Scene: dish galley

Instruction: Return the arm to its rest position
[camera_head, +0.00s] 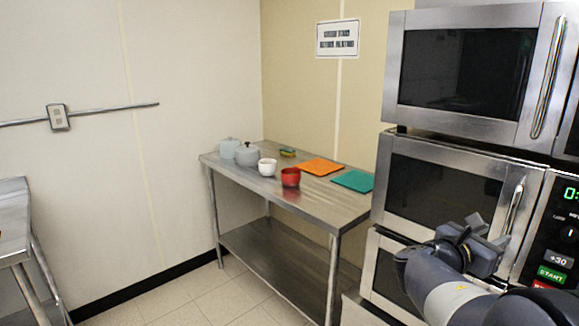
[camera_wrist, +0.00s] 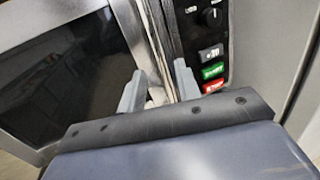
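My gripper (camera_head: 478,232) is at the lower right of the head view, in front of the middle microwave (camera_head: 440,182) and close to its door handle (camera_head: 513,207). In the wrist view the two grey fingers of my gripper (camera_wrist: 157,72) stand apart. The silver door handle (camera_wrist: 150,38) runs between or just beyond them; I cannot tell whether either finger touches it. I see nothing held. My arm bends in from the lower right corner.
Microwaves are stacked at the right, with an upper one (camera_head: 462,68) above. The control panel (camera_wrist: 212,48) is right of the fingers. A steel table (camera_head: 330,205) bears a red pot (camera_head: 290,177), a white cup (camera_head: 267,167), an orange board (camera_head: 319,167) and a teal board (camera_head: 353,181).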

